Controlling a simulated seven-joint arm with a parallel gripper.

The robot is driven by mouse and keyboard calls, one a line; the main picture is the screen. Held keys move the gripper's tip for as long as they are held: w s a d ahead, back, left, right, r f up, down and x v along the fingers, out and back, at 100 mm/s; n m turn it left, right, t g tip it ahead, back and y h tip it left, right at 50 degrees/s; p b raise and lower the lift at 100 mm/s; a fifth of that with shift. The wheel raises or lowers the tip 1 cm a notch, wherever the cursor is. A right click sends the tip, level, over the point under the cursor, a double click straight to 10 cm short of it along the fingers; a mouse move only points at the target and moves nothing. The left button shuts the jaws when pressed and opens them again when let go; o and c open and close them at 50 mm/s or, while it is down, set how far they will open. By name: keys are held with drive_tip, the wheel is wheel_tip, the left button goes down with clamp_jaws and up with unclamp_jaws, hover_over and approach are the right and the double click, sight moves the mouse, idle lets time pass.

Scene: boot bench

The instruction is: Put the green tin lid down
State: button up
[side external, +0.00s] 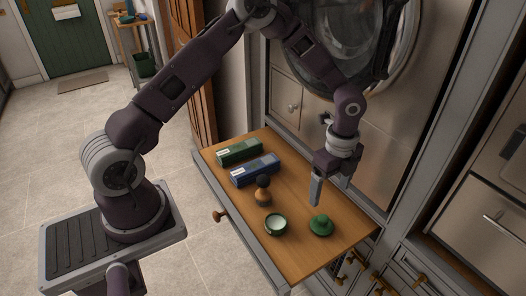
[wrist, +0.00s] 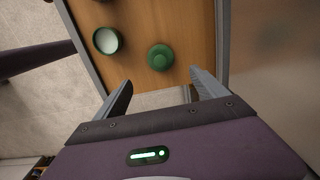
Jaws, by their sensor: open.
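The green tin lid (side external: 321,225) lies on the wooden board near its right end, with its knob facing up. It also shows in the wrist view (wrist: 160,57), ahead of the fingertips. The open green tin (side external: 276,224) stands to its left, with pale contents visible; it is at the upper left in the wrist view (wrist: 107,40). My gripper (side external: 316,190) is above the board, over the lid's far side and apart from it. In the wrist view its fingers (wrist: 160,84) are spread wide with nothing between them.
A dark-knobbed wooden brush or stamp (side external: 263,191) stands behind the tin. A blue box (side external: 255,170) and a green box (side external: 239,152) lie at the board's far left. The wooden board (side external: 300,257) has clear room near its front edge. Cabinet fronts (side external: 340,150) rise close behind it.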

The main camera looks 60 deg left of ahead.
drive_tip(key=s+a+r+n+t+y, duration=0.15)
drive_tip(key=s+r+n, duration=0.3)
drive_tip(key=r, duration=0.45)
drive_tip(key=s+a+r+n+t, duration=0.1)
drive_tip(key=s+a+r+n, duration=0.3)
drive_tip(key=r, duration=0.5)
drive_tip(key=s+r+n+t, duration=0.1)
drive_tip(key=s+r+n, duration=0.2)
drive_tip(key=s, duration=0.6)
drive_tip(key=s+r+n+t+h, duration=0.1)
drive_tip(key=s+r+n, duration=0.3)
drive_tip(key=s, duration=0.5)
drive_tip(key=shift+s+d+n+t, duration=0.4)
drive_tip(key=shift+n+t, duration=0.15)
drive_tip(key=shift+n, duration=0.7)
